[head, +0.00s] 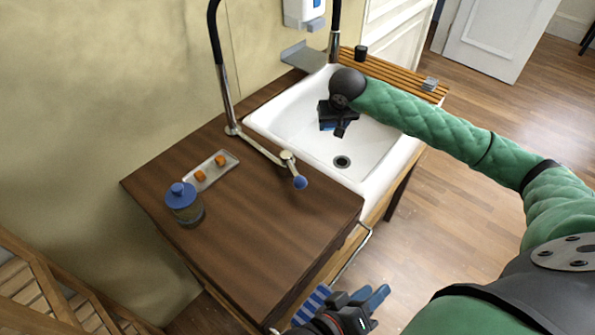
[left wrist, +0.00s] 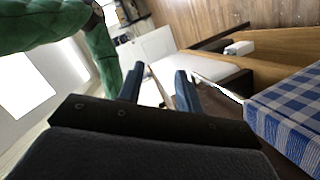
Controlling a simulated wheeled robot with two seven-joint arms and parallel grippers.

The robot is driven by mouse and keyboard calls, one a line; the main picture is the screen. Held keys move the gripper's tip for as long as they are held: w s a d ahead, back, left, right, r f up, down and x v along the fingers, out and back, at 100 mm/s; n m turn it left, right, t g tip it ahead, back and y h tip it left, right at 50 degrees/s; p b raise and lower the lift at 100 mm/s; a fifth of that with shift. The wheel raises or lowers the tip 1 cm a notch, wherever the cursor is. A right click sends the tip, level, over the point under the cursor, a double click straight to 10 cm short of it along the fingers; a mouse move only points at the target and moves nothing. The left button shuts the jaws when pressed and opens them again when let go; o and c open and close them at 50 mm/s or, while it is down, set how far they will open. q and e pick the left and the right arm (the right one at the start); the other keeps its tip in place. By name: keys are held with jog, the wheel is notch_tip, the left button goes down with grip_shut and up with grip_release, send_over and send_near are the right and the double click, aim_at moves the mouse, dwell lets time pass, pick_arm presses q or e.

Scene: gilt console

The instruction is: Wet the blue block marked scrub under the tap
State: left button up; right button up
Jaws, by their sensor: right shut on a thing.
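My right gripper (head: 335,122) is over the white sink (head: 380,145), pointing down. It is shut on a dark blue thing (head: 328,126), likely the scrub block; the gripper covers most of it, and no marking is readable. The tap (head: 222,85) has a black and chrome neck rising out of view; a similar chrome end (head: 334,42) hangs beyond my gripper. A lever with a blue knob (head: 300,183) lies by the sink's near edge. I see no water running. My left gripper (head: 370,298) is open and empty below the counter's front; its parted fingers show in the left wrist view (left wrist: 160,82).
A blue-lidded jar (head: 184,205) and a tray (head: 222,178) with two orange pieces stand on the wooden counter (head: 245,235). A slatted rack (head: 385,72) lies along the sink's far side. A blue-and-white cloth (head: 311,304) hangs beside my left gripper. A dispenser (head: 302,12) is on the wall.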

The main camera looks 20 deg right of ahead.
pick_arm(q)
jog(key=w+d+r+n+t+h, duration=0.1)
jog(key=w+r+n+t+h, duration=0.25)
jog(key=w+r, duration=0.4)
jog(key=w+a+r+m, duration=0.2)
jog(key=w+r, duration=0.2)
jog(key=w, duration=0.3)
jog(key=w+a+r+m+t, duration=0.1)
jog(key=w+r+m, duration=0.15)
jog(key=w, duration=0.55)
jog(key=w+a+r+m, duration=0.1)
jog(key=w+a+r, duration=0.1)
jog(key=w+r, duration=0.35)
jog(key=w+a+r+m, duration=0.2)
jog(key=w+r+m, duration=0.1)
jog(key=w+r, duration=0.4)
jog(key=w+a+r+m, duration=0.3)
jog(key=w+r+m, duration=0.1)
jog(key=w+r, duration=0.25)
jog(key=s+d+f+m+g+y, duration=0.4)
jog(key=s+d+m+g+y, duration=0.2)
jog(key=s+d+m+g, duration=0.7)
jog(key=m+t+y, duration=0.4)
jog(key=m+y, duration=0.7)
jog(key=y, duration=0.1)
send_near(297, 175)
notch_tip(297, 175, down, 9)
jog(key=shift+w+a+f, duration=0.1)
jog(key=shift+w+f, duration=0.05)
jog(key=shift+w, duration=0.05)
